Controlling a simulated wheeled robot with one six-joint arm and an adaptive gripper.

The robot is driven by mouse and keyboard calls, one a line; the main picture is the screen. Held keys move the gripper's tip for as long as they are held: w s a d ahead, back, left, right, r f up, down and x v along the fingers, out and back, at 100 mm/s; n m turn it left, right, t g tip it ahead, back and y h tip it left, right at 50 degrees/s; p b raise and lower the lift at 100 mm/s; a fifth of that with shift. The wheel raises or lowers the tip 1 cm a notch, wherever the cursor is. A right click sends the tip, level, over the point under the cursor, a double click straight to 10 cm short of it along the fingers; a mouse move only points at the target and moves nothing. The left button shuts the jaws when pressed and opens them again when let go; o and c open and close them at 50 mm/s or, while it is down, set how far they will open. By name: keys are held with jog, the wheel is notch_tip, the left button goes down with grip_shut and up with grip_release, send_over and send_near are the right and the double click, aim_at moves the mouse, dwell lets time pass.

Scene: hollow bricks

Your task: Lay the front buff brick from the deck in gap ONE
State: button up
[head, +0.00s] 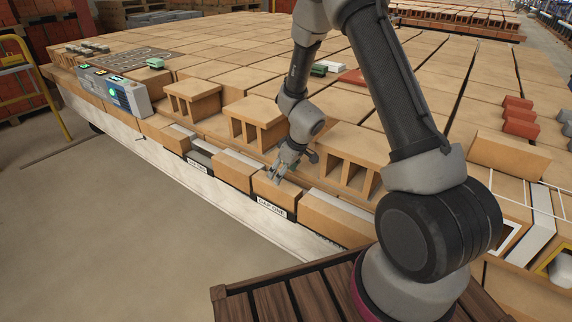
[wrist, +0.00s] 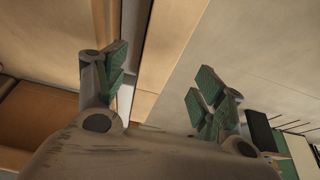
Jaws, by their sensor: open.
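A buff brick (head: 277,193) sits in the front row directly behind the label GAP ONE (head: 271,209). My gripper (head: 279,176) is just above that brick, pointing down, with its fingers apart. In the wrist view my gripper (wrist: 160,88) shows its green pads spread wide with nothing held between them. A buff strip (wrist: 172,50) and a pale strip (wrist: 131,50) run between and beyond the fingers. Three hollow buff bricks stand on the deck behind the row: left (head: 193,97), middle (head: 254,121) and right (head: 349,157). I cannot tell whether the fingertips touch the brick.
A second label (head: 198,165) marks a dark, lower place in the row to the left. A grey box with lit screens (head: 118,90) stands at the left end. Red bricks (head: 519,117) and a white frame (head: 510,236) lie at the right. The floor in front is clear.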

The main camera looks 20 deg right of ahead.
jog(key=s+d+r+m, duration=0.15)
jog(key=s+r, duration=0.35)
jog(key=r, duration=0.7)
jog(key=s+d+r, duration=0.2)
jog(key=s+r, duration=0.3)
jog(key=r, duration=0.6)
jog(key=s+d+r+m+h, duration=0.1)
jog(key=s+d+r, duration=0.4)
jog(key=s, duration=0.6)
jog(key=s+d+r+m+h, duration=0.1)
jog(key=s+d+r+m, duration=0.3)
jog(key=s, duration=0.6)
notch_tip(320, 180, up, 2)
jog(key=shift+s+d+r+m+h, duration=0.2)
jog(key=shift+s+d+m+h, duration=0.15)
jog(key=shift+s+h, duration=0.05)
